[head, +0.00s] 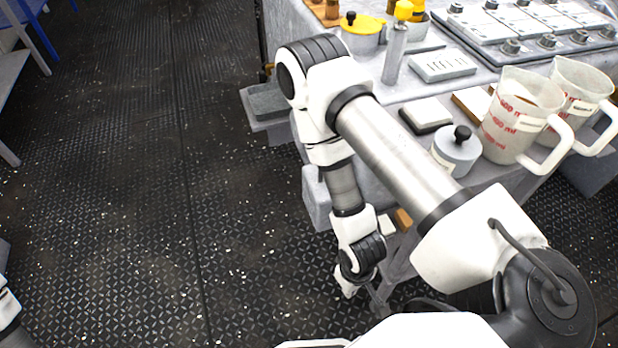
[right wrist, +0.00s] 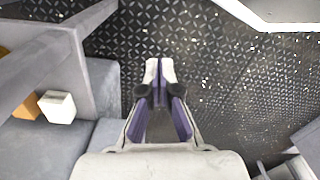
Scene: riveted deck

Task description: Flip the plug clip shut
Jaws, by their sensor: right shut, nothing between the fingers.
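I cannot make out a plug clip in either view. My right gripper (right wrist: 160,66) is shut and empty in the right wrist view, with its pale fingertips together over the dark floor. In the head view my right arm hangs down beside the workbench's left side, and its fingertips are hard to tell there. A small part of my left arm shows at the lower left edge of the head view; its gripper is out of view.
Two measuring jugs (head: 513,112) (head: 574,84), a grey lidded pot (head: 456,152) and a yellow-lidded pot (head: 362,36) stand on the workbench. A white block (right wrist: 57,107) and an orange block (right wrist: 27,106) sit on a lower grey surface. The patterned floor (head: 130,200) at left is clear.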

